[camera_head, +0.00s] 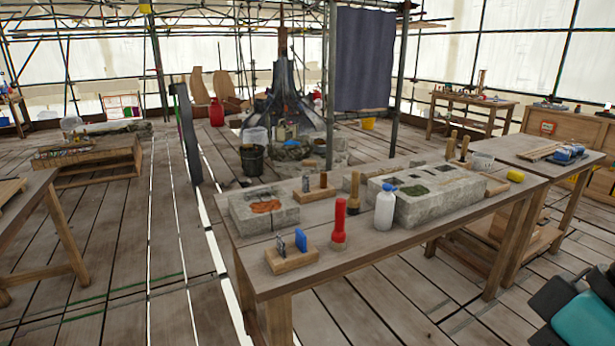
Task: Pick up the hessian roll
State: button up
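I cannot pick out a hessian roll for sure. A tan shape (346,181) lies at the back of the long wooden table (370,253), partly hidden by a wooden-handled tool; it is too small to tell whether it is a roll. Part of my arm, teal and black, shows at the lower right corner. My gripper's fingers are not in view.
The table bears a stone block with an orange patch (250,208), a larger stone block (428,200), a red torch (339,221), a white bottle (385,208) and a wooden rack (291,258). A black bucket (252,160) stands behind. The plank floor in front is clear.

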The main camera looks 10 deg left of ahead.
aim_at(364, 176)
jog(key=z, duration=0.35)
jog(key=k, duration=0.55)
jog(key=z, duration=0.8)
jog(key=i, duration=2.5)
jog(key=u, duration=0.7)
jog(key=i, duration=0.85)
jog(key=u, duration=1.4)
jog(key=i, duration=0.85)
jog(key=u, duration=0.7)
